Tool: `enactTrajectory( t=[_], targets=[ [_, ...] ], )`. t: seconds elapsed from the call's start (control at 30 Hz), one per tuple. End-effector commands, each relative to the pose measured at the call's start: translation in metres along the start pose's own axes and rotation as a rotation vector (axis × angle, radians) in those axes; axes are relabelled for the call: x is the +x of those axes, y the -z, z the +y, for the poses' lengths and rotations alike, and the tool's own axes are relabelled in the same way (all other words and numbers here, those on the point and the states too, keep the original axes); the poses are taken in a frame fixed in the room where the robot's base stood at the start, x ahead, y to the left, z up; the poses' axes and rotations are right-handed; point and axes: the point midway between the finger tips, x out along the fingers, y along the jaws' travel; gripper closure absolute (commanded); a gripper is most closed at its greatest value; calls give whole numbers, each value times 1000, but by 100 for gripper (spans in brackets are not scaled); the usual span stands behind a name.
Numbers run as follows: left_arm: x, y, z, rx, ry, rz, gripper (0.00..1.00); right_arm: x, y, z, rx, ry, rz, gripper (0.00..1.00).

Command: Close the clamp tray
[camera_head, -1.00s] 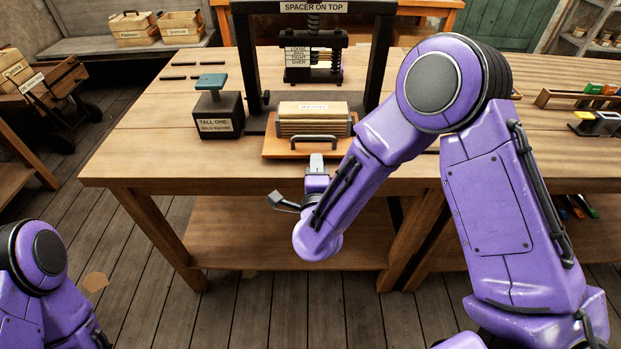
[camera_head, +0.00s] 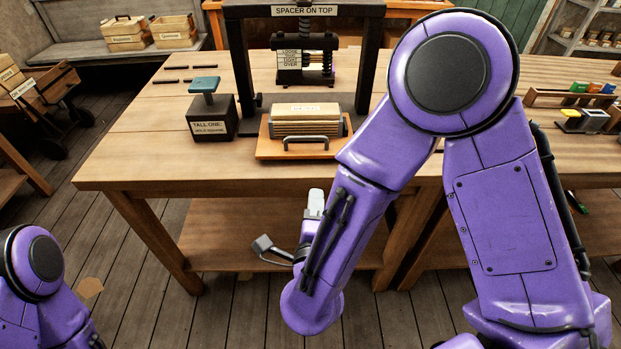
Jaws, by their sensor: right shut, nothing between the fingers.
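The clamp tray (camera_head: 264,153) is a flat orange-brown wooden board with a dark bar handle (camera_head: 305,140) at its front. It lies on the bench at the foot of the black press (camera_head: 240,70), sticking out toward me. A pale labelled stack (camera_head: 305,121) sits on it. My right gripper (camera_head: 316,194) is shut and empty. It is in front of the bench's front edge, nearer to me than the tray and clear of the handle. My right arm covers the area just right of the tray. My left gripper is out of view; only part of that arm shows at lower left.
A black block with a teal-topped handle, labelled "TALL ONE" (camera_head: 211,117), stands left of the tray. The bench (camera_head: 130,160) is bare at its left front. A rack with coloured items (camera_head: 570,98) is at the far right.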

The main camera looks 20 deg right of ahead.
Motion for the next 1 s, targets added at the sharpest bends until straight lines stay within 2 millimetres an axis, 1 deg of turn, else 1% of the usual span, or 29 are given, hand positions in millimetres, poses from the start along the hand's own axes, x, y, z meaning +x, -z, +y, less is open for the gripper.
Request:
enactTrajectory(
  t=[0.03,0.07,0.1,0.23,0.3,0.4,0.5,0.57,0.67,0.77,1.0],
  targets=[
    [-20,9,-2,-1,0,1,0,2,1,-22,151,-40,22,100],
    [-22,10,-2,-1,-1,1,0,2,1,-24,254,-62,31,100],
    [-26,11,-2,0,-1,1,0,2,2,-26,398,-91,44,100],
    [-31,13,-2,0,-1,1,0,1,0,-24,863,-170,94,100],
    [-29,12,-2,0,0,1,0,-1,-2,-17,1074,-202,120,100],
    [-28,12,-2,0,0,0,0,-3,-4,-11,1288,-228,147,100],
    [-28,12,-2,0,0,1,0,-3,-6,-9,1406,-236,162,100],
    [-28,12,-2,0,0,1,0,-1,-6,-9,1435,-235,166,100],
    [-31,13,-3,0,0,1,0,8,-7,-7,1443,-234,167,100],
    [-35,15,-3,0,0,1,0,26,-7,-4,1440,-231,168,100],
    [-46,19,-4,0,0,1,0,77,-9,10,1438,-232,167,100]
  ],
)
